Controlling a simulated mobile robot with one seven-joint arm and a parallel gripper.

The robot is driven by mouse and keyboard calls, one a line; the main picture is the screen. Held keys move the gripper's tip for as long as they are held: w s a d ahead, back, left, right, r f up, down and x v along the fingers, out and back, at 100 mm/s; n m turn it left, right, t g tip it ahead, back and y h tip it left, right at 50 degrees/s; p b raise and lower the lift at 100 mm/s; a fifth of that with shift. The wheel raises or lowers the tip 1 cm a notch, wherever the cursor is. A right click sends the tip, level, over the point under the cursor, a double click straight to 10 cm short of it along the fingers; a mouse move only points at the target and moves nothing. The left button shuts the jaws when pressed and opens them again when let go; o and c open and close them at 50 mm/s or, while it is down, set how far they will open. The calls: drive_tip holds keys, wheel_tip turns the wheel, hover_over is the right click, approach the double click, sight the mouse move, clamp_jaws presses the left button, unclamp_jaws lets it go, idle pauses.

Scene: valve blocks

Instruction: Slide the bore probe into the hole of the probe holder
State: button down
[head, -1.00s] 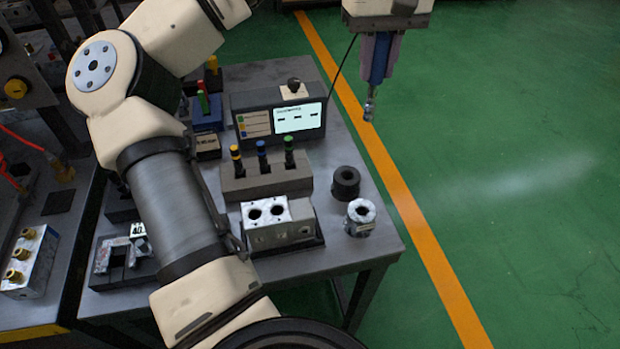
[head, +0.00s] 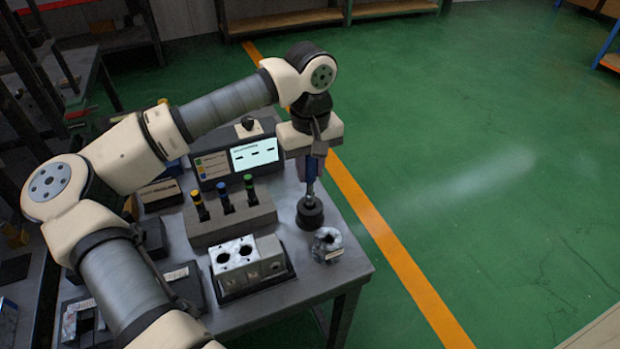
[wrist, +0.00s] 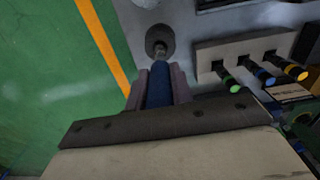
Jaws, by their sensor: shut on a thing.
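The bore probe has a blue handle (head: 311,168) and a thin metal stem. My gripper (head: 310,160) is shut on the handle and holds it upright, stem down. The probe holder (head: 310,217) is a round black block on the right part of the bench, straight below my gripper. The stem's lower end meets the middle of the holder's top. In the wrist view the blue handle (wrist: 158,85) sits between the fingers, and the metal tip lies over the hole of the holder (wrist: 160,36). I cannot tell how far the tip is in.
A silver ring (head: 327,244) stands just in front of the holder. A metal valve block (head: 236,256) is to the left. A grey rack (head: 232,225) holds several colour-topped probes. A gauge box with a lit screen (head: 254,154) stands behind. The bench edge is close on the right.

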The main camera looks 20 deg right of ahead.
sight(310, 183)
drive_tip(key=shift+f+p, duration=0.4)
drive_tip(key=shift+f, duration=1.7)
drive_tip(key=shift+f, duration=0.15)
drive_tip(key=c, duration=1.2)
unclamp_jaws()
wheel_tip(310, 183, up, 12)
drive_tip(key=b, duration=0.2)
drive_tip(key=shift+r+b, duration=0.2)
drive_tip(key=shift+b, duration=0.2)
drive_tip(key=shift+s, duration=0.1)
